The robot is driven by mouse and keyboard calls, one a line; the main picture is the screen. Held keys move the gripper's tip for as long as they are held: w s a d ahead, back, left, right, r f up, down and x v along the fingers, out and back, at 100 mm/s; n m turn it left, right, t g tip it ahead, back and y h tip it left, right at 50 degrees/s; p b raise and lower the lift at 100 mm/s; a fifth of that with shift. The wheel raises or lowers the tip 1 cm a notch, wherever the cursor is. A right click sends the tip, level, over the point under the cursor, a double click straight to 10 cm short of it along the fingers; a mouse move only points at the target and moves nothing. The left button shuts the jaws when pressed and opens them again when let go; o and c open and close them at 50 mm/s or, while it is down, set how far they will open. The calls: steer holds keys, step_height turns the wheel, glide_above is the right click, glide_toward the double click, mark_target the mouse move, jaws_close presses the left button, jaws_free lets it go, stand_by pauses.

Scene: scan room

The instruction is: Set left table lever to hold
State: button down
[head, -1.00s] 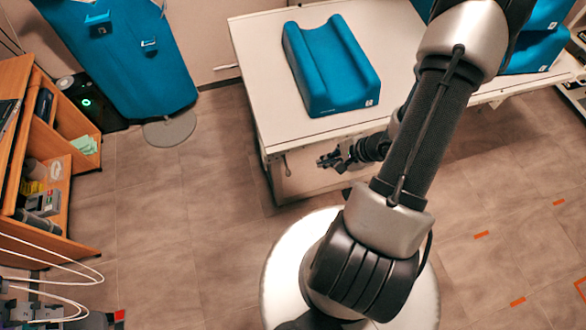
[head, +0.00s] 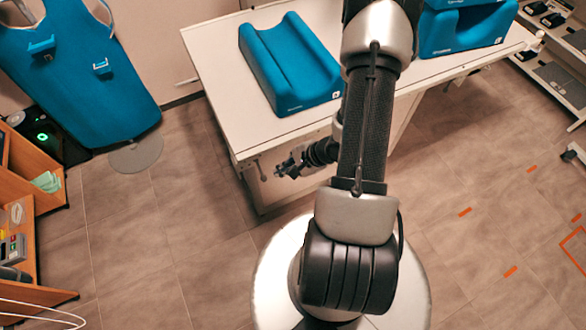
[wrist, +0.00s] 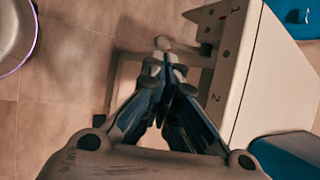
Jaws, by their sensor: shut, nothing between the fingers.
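The left table lever (head: 261,171) is a small thin handle on the near end of the white table (head: 215,80). In the wrist view a pale rounded knob (wrist: 162,43), seemingly the lever's end, shows just beyond my fingertips. The white end panel (wrist: 240,60) carries the marks 1 and 2 and small dark dots. I cannot read which mark means hold, nor the lever's exact setting. My gripper (head: 281,171) is beside the lever, just to its right in the head view. Its fingers (wrist: 165,70) are shut and empty; whether they touch the knob is unclear.
A blue cradle cushion (head: 290,65) lies on the table, with more blue cushions (head: 465,28) at the far right. A blue apron-like panel (head: 75,80) stands at the left by a wooden shelf (head: 40,245).

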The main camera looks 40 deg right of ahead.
steer(key=b+x, duration=0.2)
steer(key=x, duration=0.4)
steer(key=shift+b, duration=0.3)
steer(key=shift+d, duration=0.15)
